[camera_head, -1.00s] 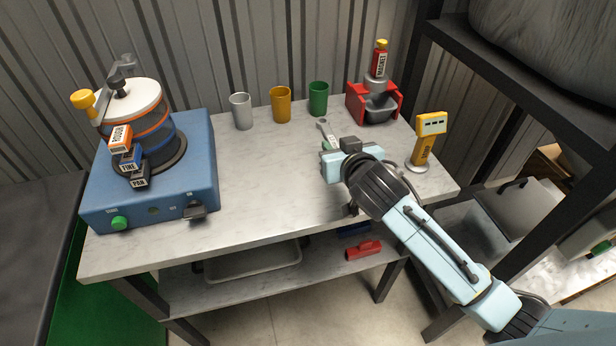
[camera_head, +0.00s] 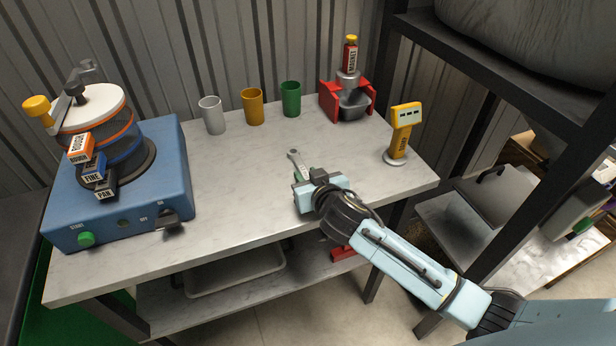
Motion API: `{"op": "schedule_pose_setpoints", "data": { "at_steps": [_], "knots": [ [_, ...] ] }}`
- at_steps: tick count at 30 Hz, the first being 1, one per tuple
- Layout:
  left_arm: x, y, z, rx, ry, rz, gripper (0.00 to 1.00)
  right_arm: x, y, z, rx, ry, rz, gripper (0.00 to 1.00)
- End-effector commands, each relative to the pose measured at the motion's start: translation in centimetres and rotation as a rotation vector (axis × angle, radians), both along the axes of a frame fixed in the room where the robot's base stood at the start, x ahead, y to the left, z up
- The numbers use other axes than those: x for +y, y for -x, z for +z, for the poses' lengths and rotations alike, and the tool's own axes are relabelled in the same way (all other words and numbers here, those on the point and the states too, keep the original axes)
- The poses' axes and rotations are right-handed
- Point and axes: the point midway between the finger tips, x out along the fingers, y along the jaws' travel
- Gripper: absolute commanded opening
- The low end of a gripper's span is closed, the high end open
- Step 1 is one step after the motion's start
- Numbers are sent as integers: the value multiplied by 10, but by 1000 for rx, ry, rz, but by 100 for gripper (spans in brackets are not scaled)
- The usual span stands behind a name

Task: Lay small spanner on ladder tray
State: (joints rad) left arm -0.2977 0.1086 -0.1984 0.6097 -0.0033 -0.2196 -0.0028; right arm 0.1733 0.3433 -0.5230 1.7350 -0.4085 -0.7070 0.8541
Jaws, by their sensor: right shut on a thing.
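The small spanner (camera_head: 294,156) is a slim grey tool; its ring-like end sticks out past my right gripper (camera_head: 301,176). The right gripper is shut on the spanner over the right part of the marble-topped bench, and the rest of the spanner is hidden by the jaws. I cannot tell how high above the top it is held. No ladder tray can be made out for certain. My left gripper is not in view.
A blue sieve machine (camera_head: 120,185) stands at the left of the bench (camera_head: 225,190). Grey, orange and green cups (camera_head: 252,107) line the back. A red holder (camera_head: 347,100) and a yellow meter (camera_head: 401,132) stand at the right. A shallow tray (camera_head: 236,275) lies on the lower shelf.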

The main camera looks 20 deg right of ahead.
Motion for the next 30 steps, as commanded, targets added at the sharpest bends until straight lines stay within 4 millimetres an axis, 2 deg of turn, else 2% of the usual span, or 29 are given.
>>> {"op": "schedule_pose_setpoints", "data": {
  "at_steps": [5,6,11,22,26,30],
  "knots": [
    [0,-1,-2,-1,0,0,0,0,0,-2,-1,-1,0,1],
    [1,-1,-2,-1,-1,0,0,0,0,-3,0,-1,-1,28],
    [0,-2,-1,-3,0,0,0,0,0,-2,0,0,-1,49],
    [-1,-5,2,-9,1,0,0,0,1,3,0,0,0,49],
    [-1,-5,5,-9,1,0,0,0,17,7,1,-1,1,49],
    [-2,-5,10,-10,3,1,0,-1,44,17,2,-3,1,49]
  ]
}}
